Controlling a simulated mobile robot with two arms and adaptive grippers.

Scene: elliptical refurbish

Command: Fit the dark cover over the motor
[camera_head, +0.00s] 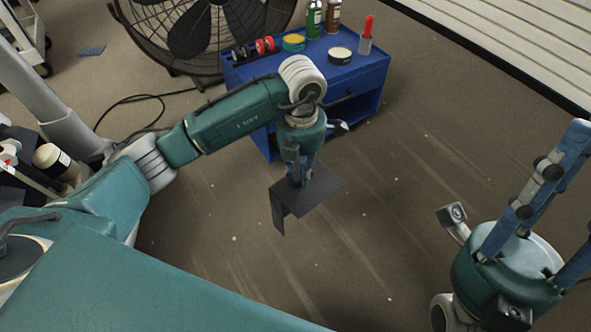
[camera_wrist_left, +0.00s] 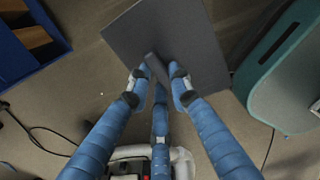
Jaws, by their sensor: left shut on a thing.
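The dark cover (camera_head: 316,194) is a flat, dark grey plate with a bent-down flange at its front left. My left gripper (camera_head: 300,178) points down and is shut on the cover, holding it in the air above the floor. In the left wrist view the cover (camera_wrist_left: 195,38) shows as a tilted grey panel, and the fingers pinch a short raised tab (camera_wrist_left: 157,68) on it. My right gripper (camera_head: 552,200) is at the lower right, its blue fingers spread and empty. I do not see the motor in either view.
A blue cart (camera_head: 350,88) with cans, tape rolls and bottles stands just behind my left gripper. A large fan (camera_head: 195,30) stands at the back left, with a black cable (camera_head: 135,98) on the floor. The floor between my two grippers is clear.

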